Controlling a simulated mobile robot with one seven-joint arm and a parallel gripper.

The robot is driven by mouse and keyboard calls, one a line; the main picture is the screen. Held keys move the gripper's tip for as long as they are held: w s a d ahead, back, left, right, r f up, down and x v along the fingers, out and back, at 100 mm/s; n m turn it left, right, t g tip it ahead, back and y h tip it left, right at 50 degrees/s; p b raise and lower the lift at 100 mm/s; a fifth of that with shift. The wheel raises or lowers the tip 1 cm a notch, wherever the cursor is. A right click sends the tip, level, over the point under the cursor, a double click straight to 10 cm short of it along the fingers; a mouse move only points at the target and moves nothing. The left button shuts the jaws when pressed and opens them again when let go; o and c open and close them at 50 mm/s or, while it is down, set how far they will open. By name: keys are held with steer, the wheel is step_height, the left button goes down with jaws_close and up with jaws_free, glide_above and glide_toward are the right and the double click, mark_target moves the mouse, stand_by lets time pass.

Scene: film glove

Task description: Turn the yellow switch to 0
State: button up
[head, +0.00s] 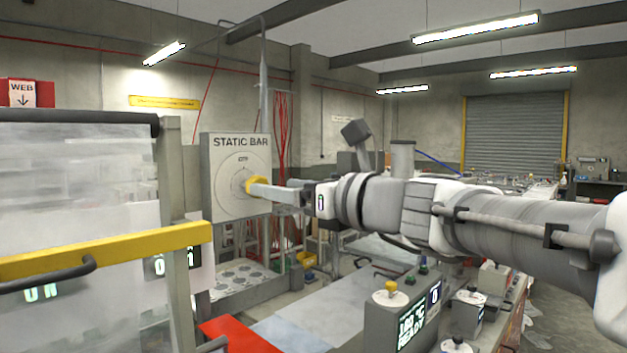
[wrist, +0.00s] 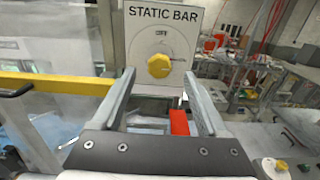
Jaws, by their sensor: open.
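A yellow switch (head: 254,184) is on the front of a pale panel (head: 222,158) marked STATIC BAR. In the wrist view the yellow switch (wrist: 159,66) is a rounded knob at the centre of a ringed dial, with small unclear lettering above it. My gripper (head: 272,190) reaches in from the right, its fingertips close to the knob. In the wrist view my gripper (wrist: 160,74) is open, with one finger on each side of the knob and gaps visible. I cannot tell whether the tips reach around it. The knob's pointer direction is unclear.
A yellow rail (head: 105,250) and a translucent sheet (head: 75,190) stand left of the panel. A grey control box (head: 378,315) with another yellow knob (head: 391,287) is below my arm. A red surface (head: 235,337) lies low in front. Red cables (head: 283,135) hang behind the panel.

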steer(key=x, duration=0.6)
steer(key=shift+w+a+p, duration=0.1)
steer(key=shift+a+p, duration=0.05)
steer(key=shift+p, duration=0.15)
jaws_close()
